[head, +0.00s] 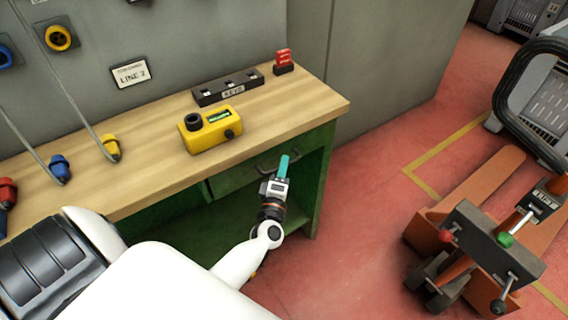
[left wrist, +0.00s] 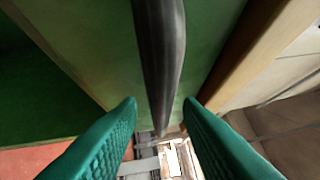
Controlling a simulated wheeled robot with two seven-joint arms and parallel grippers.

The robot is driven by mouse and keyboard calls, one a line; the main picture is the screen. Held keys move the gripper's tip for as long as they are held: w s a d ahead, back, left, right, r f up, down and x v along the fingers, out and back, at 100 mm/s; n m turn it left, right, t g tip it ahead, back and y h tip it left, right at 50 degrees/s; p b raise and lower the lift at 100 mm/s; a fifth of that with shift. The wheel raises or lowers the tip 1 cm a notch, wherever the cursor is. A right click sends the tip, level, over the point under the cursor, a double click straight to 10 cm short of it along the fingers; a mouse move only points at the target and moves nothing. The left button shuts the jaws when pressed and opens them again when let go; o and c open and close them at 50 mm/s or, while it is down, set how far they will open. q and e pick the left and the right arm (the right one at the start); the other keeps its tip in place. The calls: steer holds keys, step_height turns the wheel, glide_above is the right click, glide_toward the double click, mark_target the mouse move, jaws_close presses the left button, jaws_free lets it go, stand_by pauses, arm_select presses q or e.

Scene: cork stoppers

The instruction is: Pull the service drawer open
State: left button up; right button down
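The service drawer (head: 235,178) has a green front below the wooden worktop of the bench, and it looks shut. Its dark bar handle (head: 266,170) is partly hidden by my left gripper (head: 285,164), which has teal fingers and reaches up to it. In the left wrist view the dark handle (left wrist: 160,55) runs between the two fingers of my left gripper (left wrist: 160,104). The fingers are apart, with a gap on each side of the bar. The green drawer front (left wrist: 105,40) lies behind the handle. My right gripper is not in view.
Cables with coloured plugs hang at the left. An orange pallet truck (head: 490,240) stands at the right. The red floor (head: 350,240) between is clear.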

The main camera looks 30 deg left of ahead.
arm_select(q)
steer(key=shift+w+a+r, duration=0.1)
steer(key=shift+w+a, duration=0.15)
steer(key=shift+w, duration=0.35)
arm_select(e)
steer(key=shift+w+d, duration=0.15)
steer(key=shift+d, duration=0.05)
arm_select(q)
jaws_close()
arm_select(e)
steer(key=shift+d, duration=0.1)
arm_select(q)
steer(key=shift+d, duration=0.1)
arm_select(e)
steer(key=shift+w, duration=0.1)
